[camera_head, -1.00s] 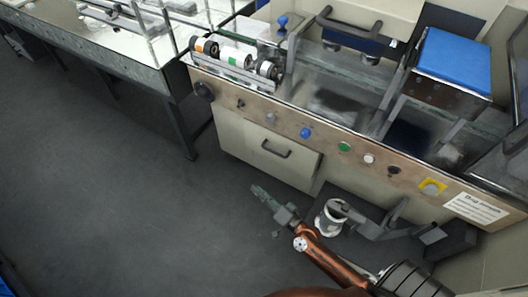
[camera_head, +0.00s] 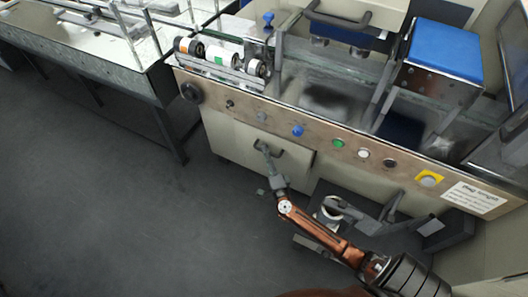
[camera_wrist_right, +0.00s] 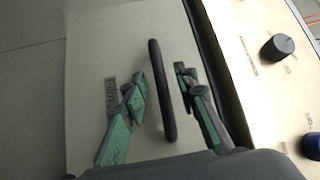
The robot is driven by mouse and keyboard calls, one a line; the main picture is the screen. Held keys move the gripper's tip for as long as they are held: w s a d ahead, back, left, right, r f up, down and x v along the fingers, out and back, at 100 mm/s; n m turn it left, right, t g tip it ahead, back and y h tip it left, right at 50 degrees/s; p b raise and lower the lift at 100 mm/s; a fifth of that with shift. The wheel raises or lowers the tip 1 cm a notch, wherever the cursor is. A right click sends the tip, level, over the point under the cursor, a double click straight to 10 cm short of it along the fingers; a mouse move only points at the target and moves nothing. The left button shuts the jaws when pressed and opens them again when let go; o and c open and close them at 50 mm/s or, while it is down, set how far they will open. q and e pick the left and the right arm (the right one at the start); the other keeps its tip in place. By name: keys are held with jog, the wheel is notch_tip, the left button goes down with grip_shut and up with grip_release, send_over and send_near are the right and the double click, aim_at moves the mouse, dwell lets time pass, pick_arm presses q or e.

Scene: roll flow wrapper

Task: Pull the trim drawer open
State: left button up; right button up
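The drawer (camera_head: 235,132) is a pale panel low in the wrapper's front, and it looks shut. Its dark bar handle (camera_head: 281,154) is partly covered by my right gripper (camera_head: 264,151). In the right wrist view the handle (camera_wrist_right: 155,60) stands between the two green-grey fingers of my open right gripper (camera_wrist_right: 160,78). A gap shows on each side of the bar. A small label (camera_wrist_right: 110,92) is on the drawer front (camera_wrist_right: 90,50), left of the handle; its text is too small to read surely. My left gripper is not in view.
Above the drawer runs a control strip with a blue knob (camera_head: 298,131), a green button (camera_head: 338,143) and a dark knob (camera_wrist_right: 278,47). A white roll (camera_head: 330,212) on a bracket is right of my forearm. The floor (camera_head: 110,230) at left is clear.

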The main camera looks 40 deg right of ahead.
jog(key=shift+w+d, duration=0.2)
jog(key=shift+w, duration=0.3)
jog(key=shift+r, duration=0.1)
grip_shut()
dwell(0.3)
